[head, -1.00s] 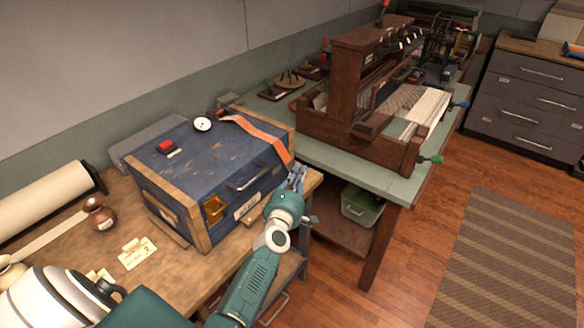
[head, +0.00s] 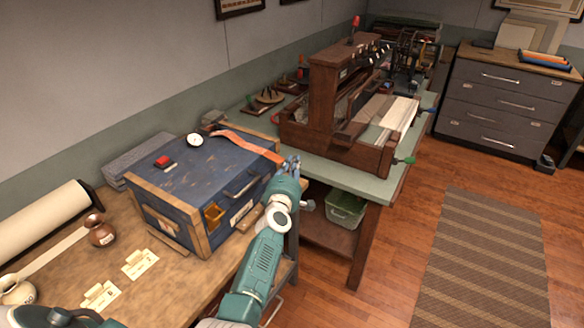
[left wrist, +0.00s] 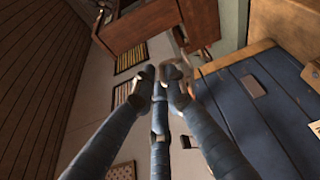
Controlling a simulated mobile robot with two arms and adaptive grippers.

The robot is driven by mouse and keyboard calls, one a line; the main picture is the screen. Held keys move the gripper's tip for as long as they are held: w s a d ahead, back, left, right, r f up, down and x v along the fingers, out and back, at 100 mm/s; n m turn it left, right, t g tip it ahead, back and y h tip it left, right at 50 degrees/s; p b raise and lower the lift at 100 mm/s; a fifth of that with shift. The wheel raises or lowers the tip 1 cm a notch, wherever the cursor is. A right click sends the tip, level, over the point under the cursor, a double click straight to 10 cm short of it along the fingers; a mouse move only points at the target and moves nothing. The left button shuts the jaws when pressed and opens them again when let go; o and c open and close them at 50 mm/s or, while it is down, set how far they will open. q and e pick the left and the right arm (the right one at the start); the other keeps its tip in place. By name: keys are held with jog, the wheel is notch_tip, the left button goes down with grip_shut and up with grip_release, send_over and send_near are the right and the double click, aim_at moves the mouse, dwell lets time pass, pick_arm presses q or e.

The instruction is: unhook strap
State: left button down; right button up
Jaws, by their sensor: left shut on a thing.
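A blue chest (head: 195,175) with worn wooden edges stands on the wooden bench. An orange strap (head: 248,144) lies across the right part of its lid and runs to the front right corner. My left gripper (head: 291,165) is at that corner, level with the lid's edge, shut on the strap's end. The fingers hide the end itself. In the left wrist view the blue-wrapped fingers (left wrist: 160,84) are close together, and the chest (left wrist: 270,110) is to their right. The strap is not clear there. My right gripper is not in view.
A round gauge (head: 194,140) and a red item (head: 163,161) sit on the lid. A wooden loom (head: 335,110) stands on the green table behind. A green bin (head: 345,210) is below it. Open floor with a striped rug (head: 485,255) lies to the right.

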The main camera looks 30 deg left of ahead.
pick_arm(q)
jog(key=shift+a+r, duration=0.4)
jog(key=shift+r, duration=0.35)
jog(key=c, duration=1.9)
grip_release()
jog(key=shift+f, duration=0.1)
